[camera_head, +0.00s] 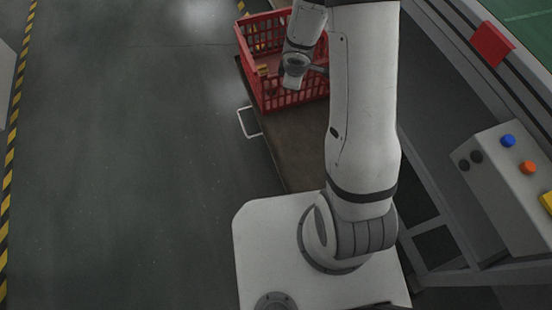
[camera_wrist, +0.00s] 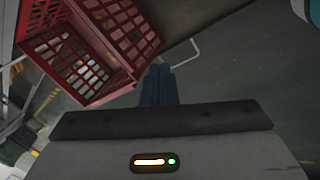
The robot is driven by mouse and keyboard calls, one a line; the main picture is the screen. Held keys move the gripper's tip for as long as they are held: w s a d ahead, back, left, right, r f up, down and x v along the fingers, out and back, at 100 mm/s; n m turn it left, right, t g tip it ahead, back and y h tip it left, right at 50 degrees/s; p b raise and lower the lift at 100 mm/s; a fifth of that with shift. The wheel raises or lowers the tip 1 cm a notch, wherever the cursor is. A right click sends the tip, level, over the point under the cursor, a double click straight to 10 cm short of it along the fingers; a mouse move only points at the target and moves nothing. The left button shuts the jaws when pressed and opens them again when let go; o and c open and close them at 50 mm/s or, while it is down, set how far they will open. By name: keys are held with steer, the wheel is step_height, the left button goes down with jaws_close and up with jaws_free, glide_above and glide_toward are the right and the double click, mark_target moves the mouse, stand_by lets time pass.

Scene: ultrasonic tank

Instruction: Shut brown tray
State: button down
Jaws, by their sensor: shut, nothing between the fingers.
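The brown tray (camera_head: 292,151) extends beneath and in front of a red crate, with a pale wire handle (camera_head: 249,122) on its left edge. In the wrist view the handle (camera_wrist: 188,55) shows just beyond and to the right of my gripper (camera_wrist: 158,82), and a dark strip of the tray (camera_wrist: 178,22) shows above. My gripper's two dark fingers are shut together with nothing between them. They look apart from the handle, though the depth gap is hard to tell. In the head view my arm's end hangs over the crate, and the fingers cannot be made out.
The red crate (camera_head: 262,90), a slotted basket, stands on the tray with small items inside; its wall (camera_wrist: 75,55) fills the wrist view's upper left. A control box (camera_head: 505,185) with coloured buttons and a grey frame stand right. The grey floor (camera_head: 130,170) at left is clear.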

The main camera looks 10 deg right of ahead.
steer(key=s+a+f+n+g+y+b, duration=0.1)
steer(key=f+b, duration=0.4)
steer(key=f, duration=0.8)
steer(key=s+a+f+n+g+y+b, duration=0.2)
steer(key=s+a+f+n+b, duration=0.1)
steer(key=f, duration=1)
steer(key=s+a+f+n+g+y+b, duration=0.1)
steer(key=s+f+b, duration=0.4)
steer(key=f, duration=0.8)
steer(key=a+n+b, duration=0.1)
steer(key=a+b, duration=0.1)
steer(key=b, duration=0.1)
steer(key=shift+a+g, duration=0.15)
steer(key=shift+g, duration=0.25)
